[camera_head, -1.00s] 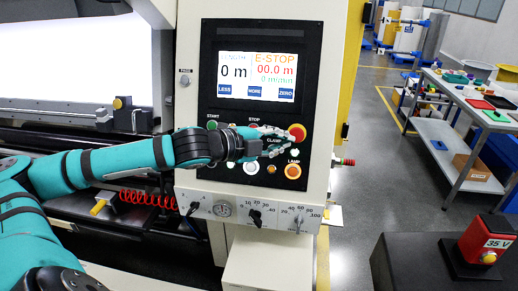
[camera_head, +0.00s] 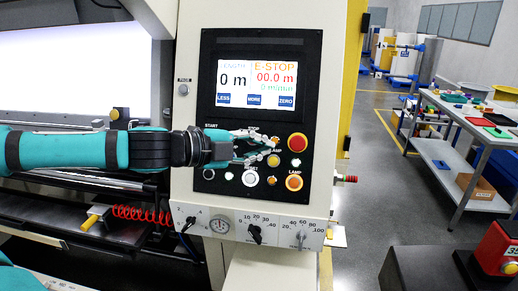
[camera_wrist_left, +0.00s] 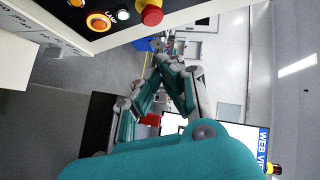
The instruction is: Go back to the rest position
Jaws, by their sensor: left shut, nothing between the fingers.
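My left gripper (camera_head: 274,150) is in front of the dark control panel (camera_head: 313,62), with its arm coming in level from the left. Its fingers are shut with nothing between them. The fingertips are left of the red emergency button (camera_head: 298,142) and look apart from it. The gripper partly hides the buttons around the STOP label. In the left wrist view the shut fingers (camera_wrist_left: 162,58) point up, below the red button (camera_wrist_left: 151,15) and the orange lamp button (camera_wrist_left: 98,22). My right gripper is not in view.
The panel screen (camera_head: 257,78) shows E-STOP. Below it is a knob strip (camera_head: 279,235). A red box (camera_head: 497,248) stands on a dark surface at the lower right. A table with colored items (camera_head: 462,118) stands farther right. The floor between (camera_head: 375,190) is clear.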

